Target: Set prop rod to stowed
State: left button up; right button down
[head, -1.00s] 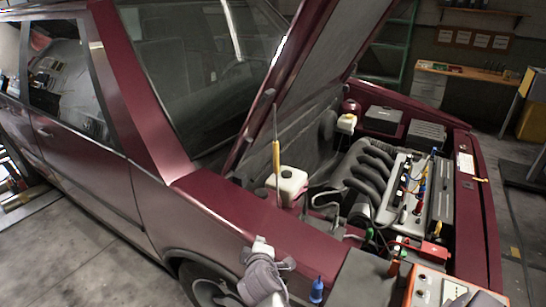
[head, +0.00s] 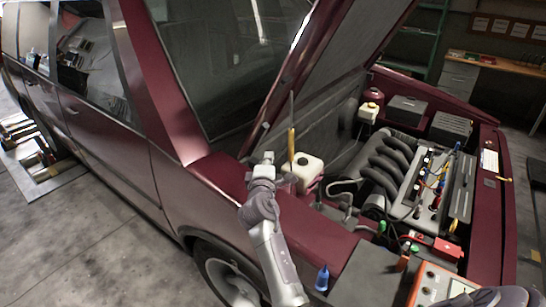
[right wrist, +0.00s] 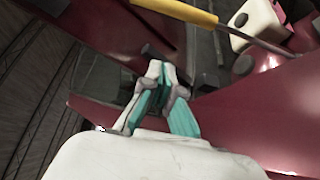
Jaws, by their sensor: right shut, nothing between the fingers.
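The prop rod (head: 292,110) is a thin grey rod with a yellow sleeve (head: 291,142). It stands nearly upright beside the raised hood (head: 335,70), its top near the hood's lower edge. Its lower end is hidden near my gripper and the white reservoir. My right gripper (head: 272,172) is shut and empty over the fender, just left of the rod's lower part. In the right wrist view the shut fingers (right wrist: 160,80) point toward the fender edge, and the yellow sleeve (right wrist: 178,10) crosses above them, apart from the fingers. My left gripper is not in view.
A white reservoir (head: 307,168) stands close right of the rod. The engine (head: 395,165) fills the bay. A blue bottle (head: 322,279) and an orange-faced device (head: 435,285) are at the front. The maroon fender (head: 235,180) lies below my gripper.

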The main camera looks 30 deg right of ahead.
aim_at(291, 148)
jog(key=x, duration=0.8)
jog(key=s+d+p, duration=0.2)
jog(key=s+p, duration=0.1)
jog(key=shift+s+d+p, duration=0.15)
jog(key=shift+s+p, duration=0.15)
jog(key=shift+w, duration=0.1)
